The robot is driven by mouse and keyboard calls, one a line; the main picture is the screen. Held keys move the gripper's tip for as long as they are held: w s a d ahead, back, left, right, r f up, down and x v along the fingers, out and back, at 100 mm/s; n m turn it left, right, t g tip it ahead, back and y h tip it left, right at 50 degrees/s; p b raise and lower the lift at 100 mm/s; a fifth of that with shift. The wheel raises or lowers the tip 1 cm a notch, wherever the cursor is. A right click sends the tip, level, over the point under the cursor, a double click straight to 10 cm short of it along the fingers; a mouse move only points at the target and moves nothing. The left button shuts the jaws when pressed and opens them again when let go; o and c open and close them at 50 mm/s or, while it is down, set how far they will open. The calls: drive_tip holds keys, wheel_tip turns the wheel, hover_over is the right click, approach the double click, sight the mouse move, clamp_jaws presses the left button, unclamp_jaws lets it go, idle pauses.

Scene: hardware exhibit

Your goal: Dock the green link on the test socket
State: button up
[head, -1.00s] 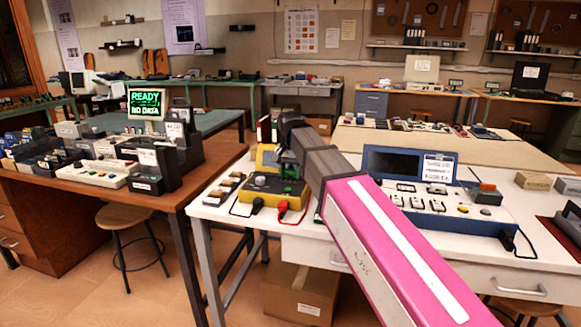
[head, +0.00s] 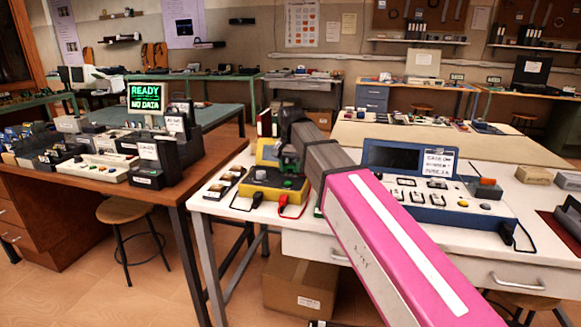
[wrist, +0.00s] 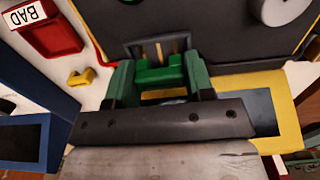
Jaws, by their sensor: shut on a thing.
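The green link (wrist: 160,72) is held between the two dark green fingers of my gripper (wrist: 160,84) in the wrist view. Just beyond it is a dark grey upright block with yellow strips (wrist: 158,46), which appears to be the test socket. I cannot tell whether the link touches it. In the head view my gripper (head: 288,160) is low over the back of a yellow tester with a dark top (head: 262,193). The link cannot be made out there.
In the wrist view, a red bin marked BAD (wrist: 52,32) and a small yellow piece (wrist: 82,77) lie at left. In the head view, a blue instrument console (head: 448,208) stands right of my arm. Black and red plugs on leads lie at the tester's front.

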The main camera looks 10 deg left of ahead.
sight(290, 164)
drive_tip(key=shift+f, duration=0.45)
idle(0.3)
drive_tip(key=o, duration=0.6)
drive_tip(key=shift+r, duration=0.15)
drive_tip(key=shift+r, duration=5.4)
